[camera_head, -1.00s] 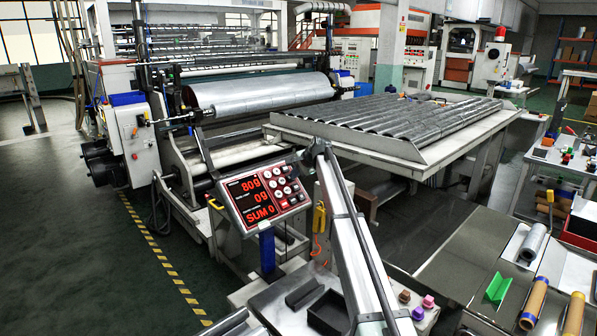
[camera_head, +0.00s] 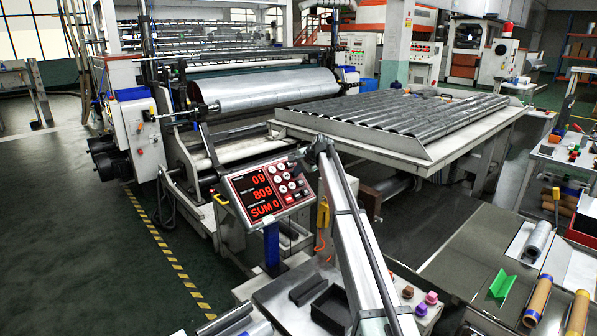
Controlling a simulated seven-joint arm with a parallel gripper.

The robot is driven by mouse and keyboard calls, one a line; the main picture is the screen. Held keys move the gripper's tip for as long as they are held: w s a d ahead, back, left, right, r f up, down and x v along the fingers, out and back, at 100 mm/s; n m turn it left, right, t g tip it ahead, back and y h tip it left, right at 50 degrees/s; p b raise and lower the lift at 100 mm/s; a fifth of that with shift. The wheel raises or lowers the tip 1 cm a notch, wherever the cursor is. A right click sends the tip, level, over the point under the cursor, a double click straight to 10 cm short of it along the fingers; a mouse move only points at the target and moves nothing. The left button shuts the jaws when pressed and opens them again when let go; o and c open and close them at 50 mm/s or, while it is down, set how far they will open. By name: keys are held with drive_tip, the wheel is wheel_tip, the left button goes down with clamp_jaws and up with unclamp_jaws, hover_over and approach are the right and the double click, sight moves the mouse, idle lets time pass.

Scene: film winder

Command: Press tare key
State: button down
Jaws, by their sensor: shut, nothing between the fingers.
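The scale's display panel (camera_head: 247,203) is a tilted dark unit with red digits, on a blue post. It reads 0g on the top line, 80g on the middle line and SUM 0 at the bottom. Its keypad (camera_head: 287,184) of round pale keys and a red key is on the right side; the key labels are too small to read, so I cannot tell which is the tare key. My gripper (camera_head: 297,157) is shut and empty, small and dark at the panel's upper right edge. Whether it touches a key cannot be told.
Below the panel is a metal scale platform (camera_head: 275,297) with a black open box (camera_head: 331,306) on it. Small coloured blocks (camera_head: 431,297) sit to its right. A bench with rolls and a green piece (camera_head: 502,286) is at right. The winder (camera_head: 265,92) stands behind.

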drive_tip(key=v, duration=1.4)
idle(0.4)
